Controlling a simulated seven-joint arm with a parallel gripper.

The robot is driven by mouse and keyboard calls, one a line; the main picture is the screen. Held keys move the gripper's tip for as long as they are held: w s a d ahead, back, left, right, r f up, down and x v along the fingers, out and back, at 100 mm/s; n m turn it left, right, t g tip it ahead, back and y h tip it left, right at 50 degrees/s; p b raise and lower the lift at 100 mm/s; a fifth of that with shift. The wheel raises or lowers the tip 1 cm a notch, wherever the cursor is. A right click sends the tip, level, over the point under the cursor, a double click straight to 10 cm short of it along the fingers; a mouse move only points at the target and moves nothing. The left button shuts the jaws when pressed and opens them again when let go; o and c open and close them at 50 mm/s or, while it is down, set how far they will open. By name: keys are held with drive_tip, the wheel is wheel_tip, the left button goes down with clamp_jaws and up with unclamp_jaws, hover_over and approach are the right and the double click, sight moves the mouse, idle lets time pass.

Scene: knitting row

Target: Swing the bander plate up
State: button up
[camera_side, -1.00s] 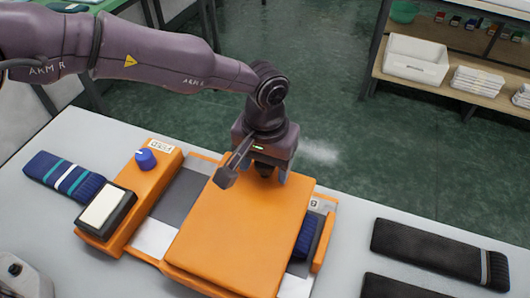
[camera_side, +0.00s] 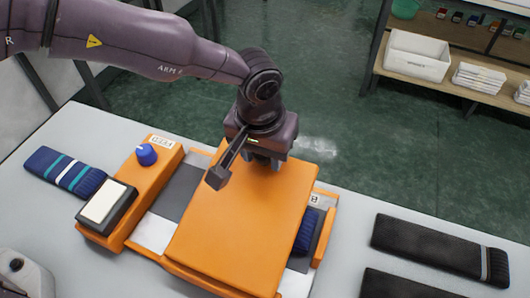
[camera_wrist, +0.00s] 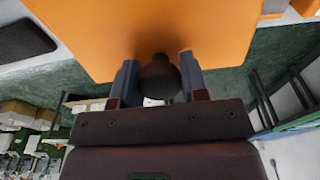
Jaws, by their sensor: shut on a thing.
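The bander plate (camera_side: 240,225) is a large orange slab over the orange bander (camera_side: 130,205), and it also fills the top of the wrist view (camera_wrist: 150,30). My gripper (camera_side: 264,163) is at the plate's far edge in the side view. In the wrist view my gripper (camera_wrist: 158,85) has its two fingers on either side of a dark round knob (camera_wrist: 158,78) at the plate's edge, shut on it. A dark blue knitted piece (camera_side: 306,232) shows partly under the plate's right side; the rest is hidden.
A striped blue sock (camera_side: 65,172) lies left of the bander. Dark socks (camera_side: 438,250) lie at the right. The bander has a blue dial (camera_side: 146,155) and a pale-faced box (camera_side: 106,206). A shelf with a white bin (camera_side: 415,58) stands behind, beyond open floor.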

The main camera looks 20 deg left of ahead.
sight(249, 195)
drive_tip(key=shift+s, duration=0.1)
drive_tip(key=shift+s+r+t, duration=0.4)
drive_tip(key=shift+r, duration=0.4)
drive_tip(key=shift+s+r+t, duration=0.35)
drive_tip(key=shift+r+t, duration=0.05)
drive_tip(key=shift+r, duration=0.35)
drive_tip(key=shift+s+r+t, duration=0.4)
drive_tip(key=shift+s+r, duration=0.1)
drive_tip(key=shift+r, duration=0.2)
drive_tip(key=shift+s+r+t, duration=0.4)
drive_tip(key=shift+s+r, duration=0.1)
drive_tip(key=shift+r, duration=0.15)
drive_tip(key=shift+s+r+t, duration=0.8)
drive_tip(key=shift+s+r, duration=0.35)
drive_tip(key=shift+s, duration=0.05)
